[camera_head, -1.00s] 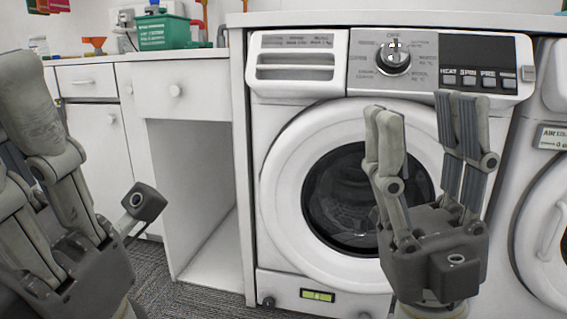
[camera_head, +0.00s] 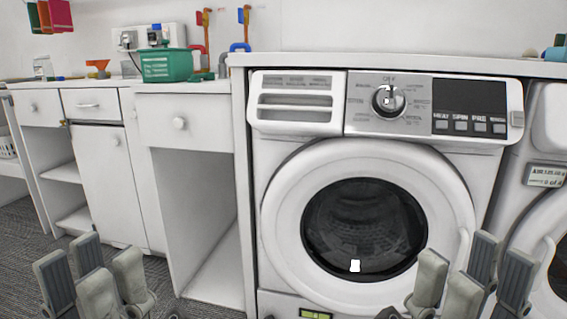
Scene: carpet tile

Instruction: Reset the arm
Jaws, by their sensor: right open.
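My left gripper (camera_head: 89,262) shows at the bottom left edge. Its grey fingers point up, stand apart and hold nothing that I can see. My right gripper (camera_head: 474,258) is at the bottom right, in front of the lower right side of the washing machine (camera_head: 265,210). Its fingers point up, open and empty. The palms and arms of both are cut off below the picture.
The washing machine's round door (camera_head: 290,255) looks shut. White cabinets (camera_head: 110,190) stand to the left, with an open bay beside the machine. A green box (camera_head: 166,66) sits on the counter. A second appliance (camera_head: 545,125) is at the right edge.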

